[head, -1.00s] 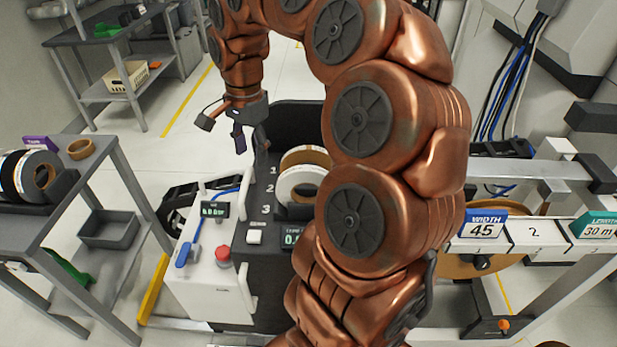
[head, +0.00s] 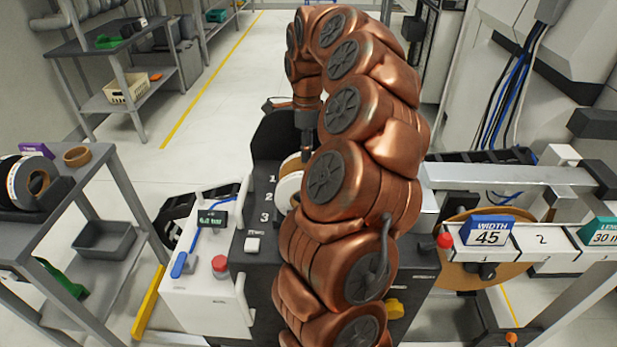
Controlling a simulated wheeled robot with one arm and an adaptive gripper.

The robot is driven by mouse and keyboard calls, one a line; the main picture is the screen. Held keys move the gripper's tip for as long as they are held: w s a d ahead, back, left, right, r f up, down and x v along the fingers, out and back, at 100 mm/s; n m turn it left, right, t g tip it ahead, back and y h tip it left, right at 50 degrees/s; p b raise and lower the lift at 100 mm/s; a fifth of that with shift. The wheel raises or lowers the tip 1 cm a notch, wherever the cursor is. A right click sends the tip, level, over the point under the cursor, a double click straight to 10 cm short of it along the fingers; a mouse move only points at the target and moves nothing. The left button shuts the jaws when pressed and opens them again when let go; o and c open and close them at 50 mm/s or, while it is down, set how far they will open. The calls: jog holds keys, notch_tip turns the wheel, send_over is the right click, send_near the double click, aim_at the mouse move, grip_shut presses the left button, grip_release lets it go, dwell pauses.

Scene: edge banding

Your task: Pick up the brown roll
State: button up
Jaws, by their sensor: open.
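A brown roll (head: 292,163) stands upright in the slotted dark holder on the machine, behind a white roll (head: 287,190). Only its upper left edge shows; my arm covers the rest. My gripper (head: 311,152) points down at the rolls' upper right edge, partly behind my arm. It is open, and whether it touches the brown roll cannot be told. A small brown ring (head: 77,156) lies on the left table, and a large brown roll (head: 456,272) hangs under the rail at the right.
The left table (head: 105,165) also bears black and white rolls (head: 30,180). The white machine box (head: 205,300) has a red button (head: 219,264). A rail with a blue width sign (head: 487,231) runs at the right. Open floor lies behind the machine.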

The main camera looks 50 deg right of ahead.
jog(key=shift+s+f+p, duration=0.2)
jog(key=shift+f+p, duration=0.25)
jog(key=shift+f, duration=0.85)
jog(key=shift+s+f+p, duration=0.15)
jog(key=shift+f+p, duration=0.25)
jog(key=shift+f, duration=0.9)
grip_shut()
